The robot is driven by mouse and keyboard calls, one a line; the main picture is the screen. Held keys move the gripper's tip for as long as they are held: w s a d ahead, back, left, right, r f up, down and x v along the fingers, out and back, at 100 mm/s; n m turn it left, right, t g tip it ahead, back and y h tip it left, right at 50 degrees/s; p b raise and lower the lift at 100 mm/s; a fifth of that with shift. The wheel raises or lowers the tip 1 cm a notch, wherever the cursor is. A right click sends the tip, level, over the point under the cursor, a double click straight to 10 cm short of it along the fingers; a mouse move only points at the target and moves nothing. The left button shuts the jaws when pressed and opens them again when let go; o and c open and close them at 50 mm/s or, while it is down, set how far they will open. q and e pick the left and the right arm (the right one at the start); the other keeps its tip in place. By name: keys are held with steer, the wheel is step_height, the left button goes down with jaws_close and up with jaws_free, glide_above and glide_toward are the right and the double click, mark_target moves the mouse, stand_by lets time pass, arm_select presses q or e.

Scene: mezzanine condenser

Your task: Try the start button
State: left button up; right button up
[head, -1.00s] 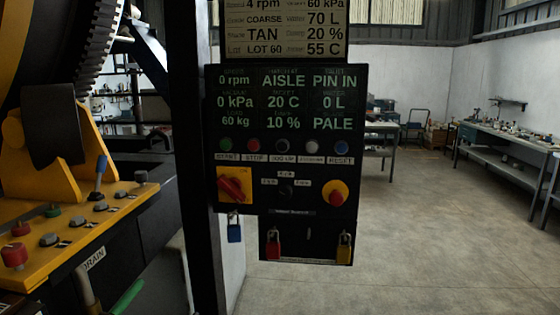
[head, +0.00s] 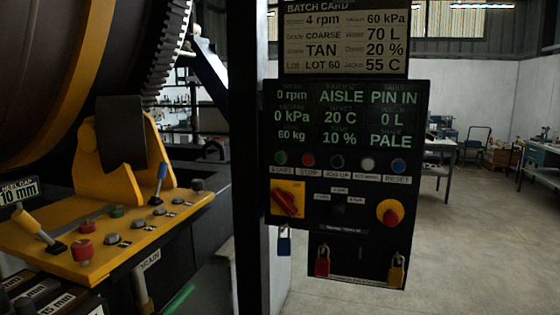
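The green start button (head: 281,158) is at the left end of a button row on the black control panel (head: 340,240), with a START label under it. To its right are a red stop button (head: 308,160), a dark jog button (head: 336,162), a white button (head: 367,164) and a blue reset button (head: 398,166). The panel's display (head: 340,115) reads 0 rpm, AISLE, PIN IN, 0 kPa, 20 C, 0 L, 60 kg, 10 %, PALE. Neither of my grippers shows in the head view.
Blue (head: 284,243), red (head: 322,262) and yellow (head: 396,270) padlocks hang below. A yellow console (head: 110,235) with knobs and levers stands left, beneath the large drum (head: 60,70). Open floor lies right.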

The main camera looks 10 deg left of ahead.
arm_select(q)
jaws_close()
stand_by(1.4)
